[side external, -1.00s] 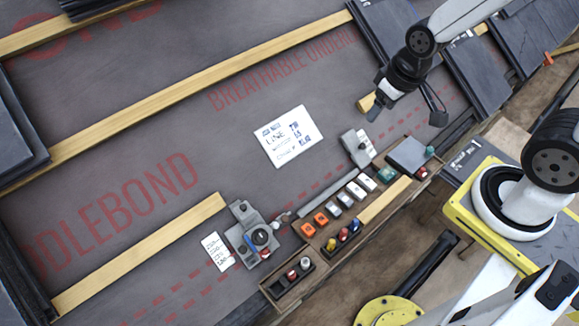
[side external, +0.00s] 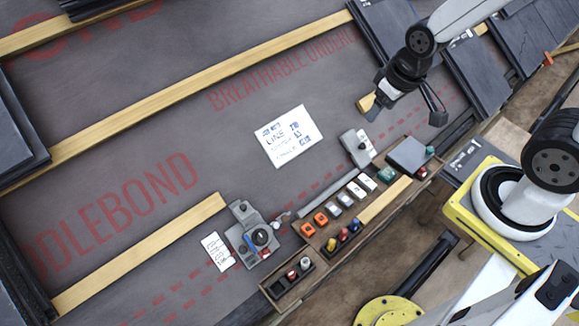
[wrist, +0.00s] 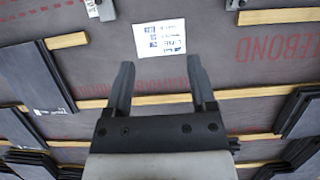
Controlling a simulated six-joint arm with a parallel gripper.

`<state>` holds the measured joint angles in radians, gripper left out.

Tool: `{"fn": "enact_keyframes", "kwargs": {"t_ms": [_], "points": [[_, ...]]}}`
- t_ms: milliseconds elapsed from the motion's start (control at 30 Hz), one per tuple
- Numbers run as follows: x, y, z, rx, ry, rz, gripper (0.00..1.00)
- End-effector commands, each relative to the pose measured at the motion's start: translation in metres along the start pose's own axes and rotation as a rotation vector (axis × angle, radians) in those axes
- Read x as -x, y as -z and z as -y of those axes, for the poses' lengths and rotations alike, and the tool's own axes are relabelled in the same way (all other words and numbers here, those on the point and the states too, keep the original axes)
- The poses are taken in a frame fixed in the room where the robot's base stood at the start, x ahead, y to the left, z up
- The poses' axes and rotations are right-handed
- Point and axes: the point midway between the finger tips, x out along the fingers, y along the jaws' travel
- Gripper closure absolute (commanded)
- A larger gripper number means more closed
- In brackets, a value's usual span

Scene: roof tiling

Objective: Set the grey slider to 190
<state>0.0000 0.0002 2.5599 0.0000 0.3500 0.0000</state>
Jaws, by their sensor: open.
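My gripper (side external: 405,114) hangs above the roof deck at the upper right, its two fingers apart with nothing between them. It also shows open in the wrist view (wrist: 160,68). A grey block with a dark knob and a white label strip (side external: 356,148) lies on the underlay, below and left of my gripper and apart from it. A second grey device (side external: 254,240) with a round dark dial and small red and blue parts sits lower left. I cannot tell for sure which part is the grey slider, and no scale reading is legible.
A white printed card (side external: 288,136) lies on the underlay, also seen in the wrist view (wrist: 160,39). A wooden tray (side external: 282,301) of small coloured parts runs along the lower edge. Battens (side external: 150,103) and dark slates (side external: 474,72) surround the mostly clear underlay.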

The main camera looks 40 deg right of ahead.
Motion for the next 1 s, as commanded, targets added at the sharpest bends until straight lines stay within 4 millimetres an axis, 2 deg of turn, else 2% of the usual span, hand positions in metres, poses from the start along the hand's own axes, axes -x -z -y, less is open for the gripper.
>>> {"fn": "enact_keyframes", "kwargs": {"t_ms": [367, 567, 767, 1000], "points": [[0.000, 0.000, 0.000, 0.000, 0.000, 0.000, 0.28], [-0.004, 0.006, -0.005, -0.003, -0.009, -0.004, 0.28], [-0.020, 0.027, -0.021, -0.006, -0.037, -0.014, 0.28], [-0.055, 0.059, -0.056, -0.009, -0.079, -0.036, 0.28]]}}
